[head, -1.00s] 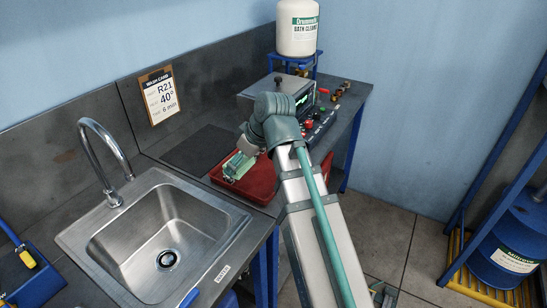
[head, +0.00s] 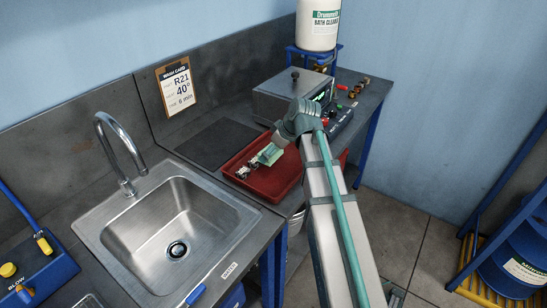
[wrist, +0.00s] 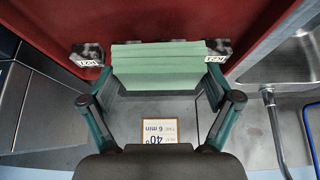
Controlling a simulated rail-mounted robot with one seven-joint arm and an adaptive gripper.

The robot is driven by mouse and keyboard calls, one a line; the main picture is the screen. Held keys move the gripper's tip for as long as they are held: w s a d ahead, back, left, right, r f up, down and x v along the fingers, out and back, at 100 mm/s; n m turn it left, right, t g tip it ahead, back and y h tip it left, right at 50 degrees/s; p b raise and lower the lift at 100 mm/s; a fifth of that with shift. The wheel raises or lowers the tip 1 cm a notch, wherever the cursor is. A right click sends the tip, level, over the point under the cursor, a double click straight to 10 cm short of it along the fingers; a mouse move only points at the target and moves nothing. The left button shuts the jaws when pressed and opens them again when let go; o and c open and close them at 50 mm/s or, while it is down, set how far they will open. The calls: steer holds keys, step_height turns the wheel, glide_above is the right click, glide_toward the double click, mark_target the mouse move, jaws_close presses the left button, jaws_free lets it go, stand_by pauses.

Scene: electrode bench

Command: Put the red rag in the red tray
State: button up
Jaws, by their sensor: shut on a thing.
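My gripper (wrist: 160,95) is shut on a light green folded or stacked piece (wrist: 160,55), whose layers lie between the two teal fingers. In the head view my gripper (head: 270,153) is over the red tray (head: 262,188), with the light green piece at its tip. The tray's red floor (wrist: 160,20) fills the top of the wrist view. Dark speckled pieces (head: 244,172) show beside the green piece, with a white label at each end in the wrist view (wrist: 87,54). I see no clear red rag. A dark red patch (head: 343,157) right of my arm is too hidden to identify.
The steel sink (head: 176,226) and its tap (head: 118,150) are left of the tray. A grey instrument box (head: 283,95) stands behind it, with a white bottle (head: 318,25) beyond. A dark mat (head: 217,143) lies clear behind the tray. A wash card (head: 176,86) is on the backsplash.

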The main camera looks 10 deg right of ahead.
mark_target(274, 166)
steer(key=shift+w+d+f+p, duration=0.2)
steer(key=shift+w+f, duration=0.25)
steer(key=shift+f, duration=0.15)
steer(key=shift+w+d+f+p, duration=0.1)
steer(key=shift+w+d+f, duration=0.1)
steer(key=shift+w+f, duration=0.3)
steer(key=shift+s+f+p, duration=0.15)
steer(key=shift+f+p, duration=0.35)
steer(key=shift+f, duration=1.05)
steer(key=shift+f, duration=0.15)
steer(key=o, duration=0.8)
steer(key=shift+o, duration=0.2)
steer(key=b+v, duration=0.2)
steer(key=v, duration=1)
